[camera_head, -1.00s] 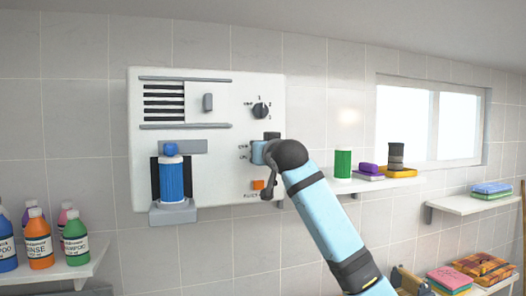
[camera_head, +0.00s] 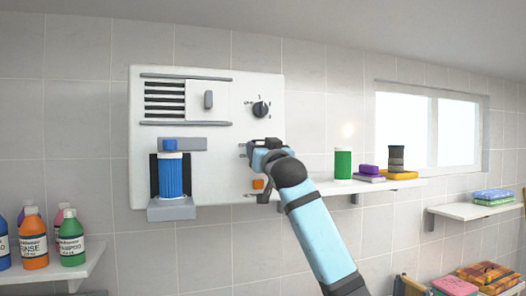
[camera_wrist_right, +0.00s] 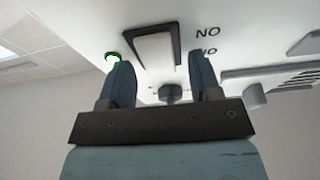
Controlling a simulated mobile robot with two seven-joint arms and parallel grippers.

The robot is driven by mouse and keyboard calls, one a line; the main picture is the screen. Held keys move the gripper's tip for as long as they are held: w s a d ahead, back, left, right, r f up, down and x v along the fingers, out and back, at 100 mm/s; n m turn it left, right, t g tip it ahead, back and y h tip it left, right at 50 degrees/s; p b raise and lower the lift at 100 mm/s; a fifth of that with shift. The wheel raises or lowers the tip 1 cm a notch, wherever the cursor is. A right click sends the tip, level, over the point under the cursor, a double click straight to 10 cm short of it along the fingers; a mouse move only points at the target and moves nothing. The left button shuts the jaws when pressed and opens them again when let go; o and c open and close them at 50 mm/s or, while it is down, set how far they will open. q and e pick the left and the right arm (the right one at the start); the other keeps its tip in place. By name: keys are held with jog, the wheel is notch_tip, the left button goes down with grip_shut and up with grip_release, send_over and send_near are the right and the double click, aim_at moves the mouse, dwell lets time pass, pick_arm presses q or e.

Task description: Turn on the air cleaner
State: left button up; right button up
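The air cleaner is a white wall panel (camera_head: 219,155) with a grille (camera_head: 165,100), a dark round knob (camera_head: 260,109), a small grey sliding handle (camera_head: 208,99), a blue ribbed canister (camera_head: 173,177) and an orange button (camera_head: 257,184). My right gripper (camera_head: 257,150) is in front of the panel, below the knob, and hides part of it. In the right wrist view my right gripper (camera_wrist_right: 160,62) is open and empty. A pale rocker switch (camera_wrist_right: 153,50) in a dark frame shows just beyond its fingertips, with the knob (camera_wrist_right: 171,93) behind. Contact cannot be told. My left gripper is not in view.
A shelf (camera_head: 398,184) with a green canister (camera_head: 343,163) and stacked items is right of the panel. Shampoo bottles (camera_head: 72,238) stand on a shelf at the lower left. Another shelf (camera_head: 480,210) holds folded towels. The wall above the panel is clear.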

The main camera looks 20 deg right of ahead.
jog(key=b+v, duration=0.4)
jog(key=v, duration=0.9)
jog(key=shift+s, duration=0.4)
jog(key=shift+f, duration=0.1)
